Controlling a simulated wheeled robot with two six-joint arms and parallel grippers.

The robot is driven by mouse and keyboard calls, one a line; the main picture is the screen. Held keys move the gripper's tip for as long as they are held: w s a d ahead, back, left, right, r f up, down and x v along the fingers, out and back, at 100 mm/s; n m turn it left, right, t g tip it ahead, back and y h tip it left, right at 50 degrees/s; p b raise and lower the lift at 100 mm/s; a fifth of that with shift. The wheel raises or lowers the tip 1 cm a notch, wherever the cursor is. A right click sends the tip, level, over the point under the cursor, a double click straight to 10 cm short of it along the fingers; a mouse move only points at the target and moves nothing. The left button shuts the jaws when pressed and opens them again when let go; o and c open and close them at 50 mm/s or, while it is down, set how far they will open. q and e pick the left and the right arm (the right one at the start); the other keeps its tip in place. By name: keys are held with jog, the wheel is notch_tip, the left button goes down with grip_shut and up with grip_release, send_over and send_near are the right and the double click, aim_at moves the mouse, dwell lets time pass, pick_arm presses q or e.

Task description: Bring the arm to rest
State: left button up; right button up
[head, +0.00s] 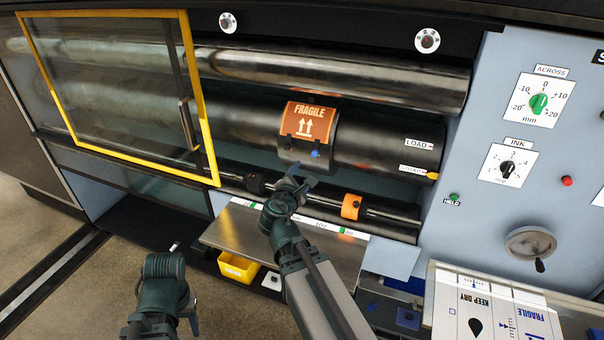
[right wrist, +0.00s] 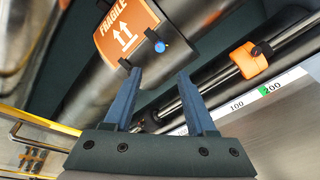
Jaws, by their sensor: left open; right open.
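My right gripper (head: 297,184) is open and empty in front of the black printing cylinder (head: 385,135), just below the orange FRAGILE plate (head: 308,120). In the right wrist view its two blue fingers (right wrist: 157,95) are spread with nothing between them. The FRAGILE plate (right wrist: 124,28) lies on the cylinder, with a blue knob (head: 315,154) near its lower edge. My left gripper (head: 172,246) is at the lower left, low in front of the machine and apart from it. Its fingers are small and partly hidden by its own wrist in the head view.
A yellow-framed guard (head: 211,130) covers the cylinder's left part. A lower shaft carries an orange collar (head: 351,206) above a metal shelf (head: 240,226). A yellow bin (head: 238,267) sits below. The control panel (head: 500,130) and handwheel (head: 530,244) are right, with printed sheets (head: 490,303) in front.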

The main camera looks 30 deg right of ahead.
jog(key=s+a+f+m+g+y, duration=0.3)
jog(key=s+a+f+m, duration=0.15)
jog(key=a+f, duration=0.2)
jog(key=s+a+f+m+g+y, duration=0.2)
jog(key=s+a+f+m+g, duration=0.1)
jog(key=a+f+m, duration=0.4)
jog(key=s+a+f+m+g+y, duration=0.1)
jog(key=s+a+f+g+y, duration=0.1)
jog(key=s+a, duration=0.3)
jog(key=s+a+f+m+g+y, duration=0.1)
jog(key=s+a+f+g+y, duration=0.1)
jog(key=s+a, duration=0.4)
jog(key=a+g, duration=0.1)
jog(key=a, duration=0.4)
jog(key=shift+s+y, duration=0.2)
jog(key=shift+y, duration=0.1)
